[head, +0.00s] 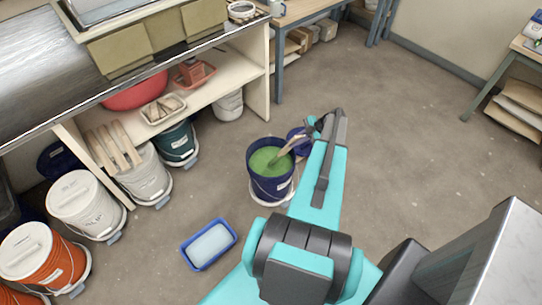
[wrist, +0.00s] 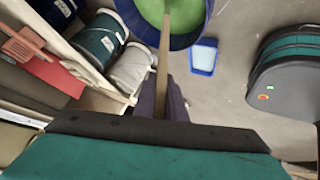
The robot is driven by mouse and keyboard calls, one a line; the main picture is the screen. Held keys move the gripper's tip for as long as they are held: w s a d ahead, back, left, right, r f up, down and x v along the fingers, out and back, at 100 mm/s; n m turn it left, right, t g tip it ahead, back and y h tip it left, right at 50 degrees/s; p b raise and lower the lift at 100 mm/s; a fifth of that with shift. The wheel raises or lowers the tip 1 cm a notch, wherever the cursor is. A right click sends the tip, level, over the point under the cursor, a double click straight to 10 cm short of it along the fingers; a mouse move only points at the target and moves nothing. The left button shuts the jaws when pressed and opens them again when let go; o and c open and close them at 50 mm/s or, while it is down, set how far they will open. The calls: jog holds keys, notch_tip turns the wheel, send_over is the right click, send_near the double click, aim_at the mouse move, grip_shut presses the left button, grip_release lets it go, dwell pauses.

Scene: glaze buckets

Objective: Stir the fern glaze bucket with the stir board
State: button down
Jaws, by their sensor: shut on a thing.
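The fern glaze bucket (head: 271,188) is a dark navy pail on the floor, its lid off, holding green glaze (head: 265,160). It also shows at the top of the wrist view (wrist: 203,22). The stir board (head: 291,146) is a long pale wooden strip. My gripper (head: 311,130) is shut on its upper end, to the right of and above the bucket. The board slants down over the rim, and its lower end is in the green glaze, hidden from sight. In the wrist view the board (wrist: 161,85) runs up the picture into the glaze.
A blue tray (head: 190,259) lies in front on the floor. Floor beyond is clear.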

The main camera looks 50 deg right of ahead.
aim_at(300, 136)
jog(key=shift+s+d+r+p, duration=0.1)
jog(key=shift+s+r+p, duration=0.3)
jog(key=shift+r, duration=0.4)
jog(key=shift+s+a+r+p, duration=0.1)
jog(key=shift+s+r+p, duration=0.2)
jog(key=shift+r, duration=0.55)
jog(key=shift+s+d+r+p, duration=0.1)
jog(key=shift+s+r+p, duration=0.3)
jog(key=shift+r, duration=0.4)
jog(key=shift+s+d+r, duration=0.1)
jog(key=shift+s+r, duration=0.2)
jog(key=shift+r, duration=0.5)
jog(key=shift+s+r, duration=0.35)
jog(key=shift+r, duration=0.5)
jog(key=shift+s+d+r, duration=0.1)
jog(key=shift+s+r, duration=0.2)
jog(key=shift+r, duration=0.65)
jog(key=shift+r, duration=2.35)
